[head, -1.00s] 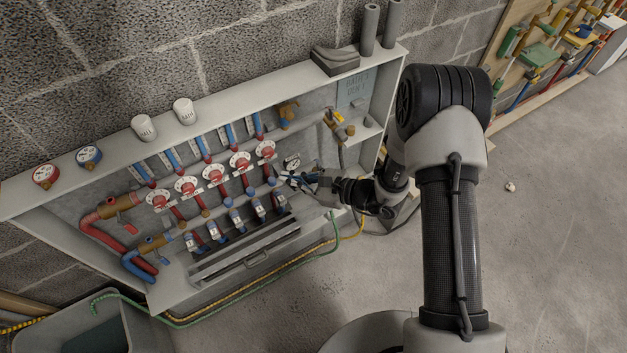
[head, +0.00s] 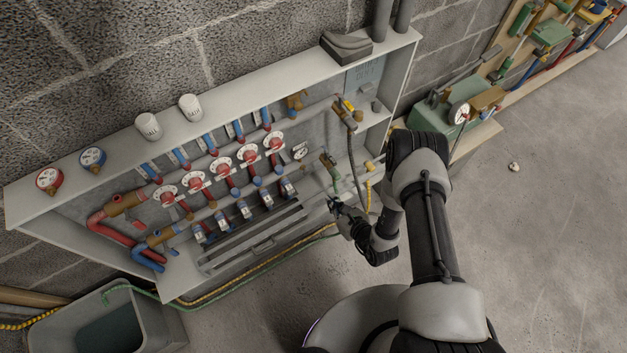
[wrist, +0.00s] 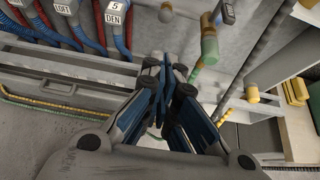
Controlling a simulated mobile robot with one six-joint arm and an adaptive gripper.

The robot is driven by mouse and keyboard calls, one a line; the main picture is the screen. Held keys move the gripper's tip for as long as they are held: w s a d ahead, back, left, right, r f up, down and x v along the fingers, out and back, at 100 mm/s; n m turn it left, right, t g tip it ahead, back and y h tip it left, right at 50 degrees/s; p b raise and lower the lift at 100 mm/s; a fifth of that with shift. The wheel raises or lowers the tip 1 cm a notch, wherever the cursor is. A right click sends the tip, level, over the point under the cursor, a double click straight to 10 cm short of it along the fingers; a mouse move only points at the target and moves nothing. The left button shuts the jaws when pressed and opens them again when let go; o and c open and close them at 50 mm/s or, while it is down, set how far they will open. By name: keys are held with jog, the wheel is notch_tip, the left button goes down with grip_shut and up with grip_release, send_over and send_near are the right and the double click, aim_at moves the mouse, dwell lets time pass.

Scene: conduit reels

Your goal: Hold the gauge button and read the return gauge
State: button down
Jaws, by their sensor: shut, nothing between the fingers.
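A small white-faced gauge (head: 300,152) sits inside the open manifold cabinet (head: 290,60), right of the red flow dials. Its needle is too small to read. No lettering marks which is the return gauge. I cannot make out a gauge button. My gripper (head: 334,204) is shut and empty, in front of the cabinet's lower right, apart from the small gauge. In the wrist view the closed blue fingers (wrist: 165,72) point at the cabinet's lower part.
Green and yellow hoses run below the cabinet. A grey bin (head: 60,345) stands at lower left. A green box (head: 440,118) with a gauge stands at right. Right-hand floor is mostly clear.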

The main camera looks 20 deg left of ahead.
aim_at(306, 173)
jog(key=a+r+b+x, duration=0.1)
jog(key=b+x, duration=0.3)
jog(key=x, duration=0.9)
jog(key=shift+w+a+r+b, duration=0.15)
jog(key=shift+w+r+b, duration=0.2)
jog(key=shift+w, duration=0.1)
